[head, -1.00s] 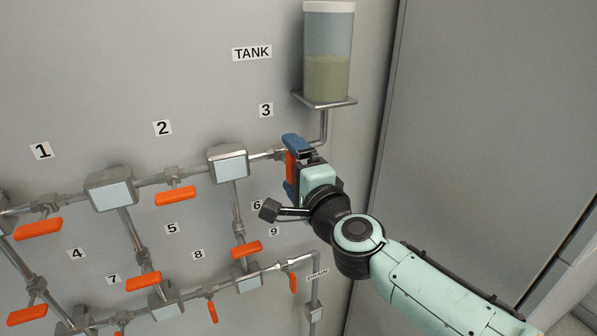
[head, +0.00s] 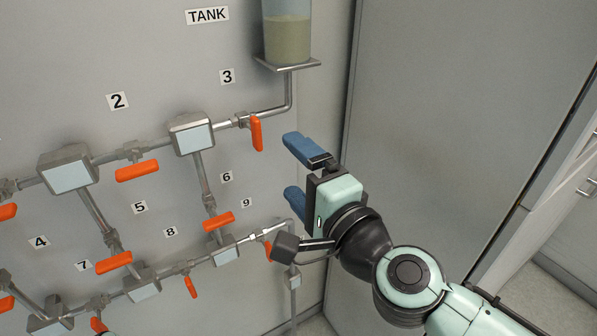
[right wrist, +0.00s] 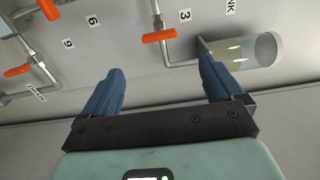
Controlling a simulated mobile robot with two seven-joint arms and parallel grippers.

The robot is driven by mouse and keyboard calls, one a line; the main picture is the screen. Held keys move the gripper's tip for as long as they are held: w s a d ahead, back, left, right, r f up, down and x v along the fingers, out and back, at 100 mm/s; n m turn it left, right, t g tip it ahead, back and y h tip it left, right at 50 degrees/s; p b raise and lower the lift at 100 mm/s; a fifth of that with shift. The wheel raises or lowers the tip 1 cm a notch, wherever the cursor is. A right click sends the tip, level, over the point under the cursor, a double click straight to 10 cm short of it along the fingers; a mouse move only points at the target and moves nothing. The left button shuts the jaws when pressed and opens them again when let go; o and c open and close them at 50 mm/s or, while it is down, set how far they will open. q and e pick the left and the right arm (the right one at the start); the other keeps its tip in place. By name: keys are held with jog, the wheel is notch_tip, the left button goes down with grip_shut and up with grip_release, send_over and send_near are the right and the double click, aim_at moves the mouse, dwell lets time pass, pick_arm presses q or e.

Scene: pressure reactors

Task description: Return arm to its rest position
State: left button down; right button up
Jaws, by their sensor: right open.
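My right gripper (head: 294,174) is open and empty, with its blue fingers spread apart. In the head view it hangs to the right of the orange handle of valve 3 (head: 256,133), clear of it. That handle hangs down across its pipe. In the right wrist view both blue fingers (right wrist: 160,88) show with nothing between them, and the valve 3 handle (right wrist: 158,36) lies beyond them. My right arm reaches in from the lower right. My left gripper is not in view.
The wall carries pipes, grey junction boxes (head: 192,136) and several orange handles, such as valve 2's (head: 137,171). The tank (head: 287,38) sits on a bracket above valve 3. A drain pipe (head: 294,262) runs down below the gripper. A large grey panel (head: 450,110) stands at right.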

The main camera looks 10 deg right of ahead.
jog(key=w+d+f+n+g+h+p, duration=0.15)
jog(key=w+f, duration=0.25)
jog(key=f, duration=0.7)
jog(key=w+f+n+g+h, duration=0.1)
jog(key=w+f+g+h, duration=0.2)
jog(key=f, duration=0.9)
jog(key=s+d+f+n+g+p, duration=0.1)
jog(key=d+f+g, duration=0.1)
jog(key=f, duration=0.7)
jog(key=s+d+f+n+g, duration=0.1)
jog(key=d+f+g, duration=0.1)
jog(key=f, duration=0.8)
jog(key=s+d+f+n+g+p, duration=0.2)
jog(key=s+f+g, duration=0.2)
jog(key=s+f, duration=0.9)
pick_arm(q)
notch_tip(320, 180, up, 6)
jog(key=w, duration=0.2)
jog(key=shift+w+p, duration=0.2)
jog(key=shift+p, duration=0.25)
pick_arm(e)
jog(key=s+f+n+g, duration=0.1)
jog(key=s+f+g, duration=0.1)
jog(key=s+f, duration=0.3)
jog(key=s+f+n+g, duration=0.2)
jog(key=s+f, duration=0.3)
jog(key=s, duration=0.6)
jog(key=shift+s+a+f+g+y, duration=0.15)
jog(key=shift+s+g+y, duration=0.2)
jog(key=shift+g, duration=0.1)
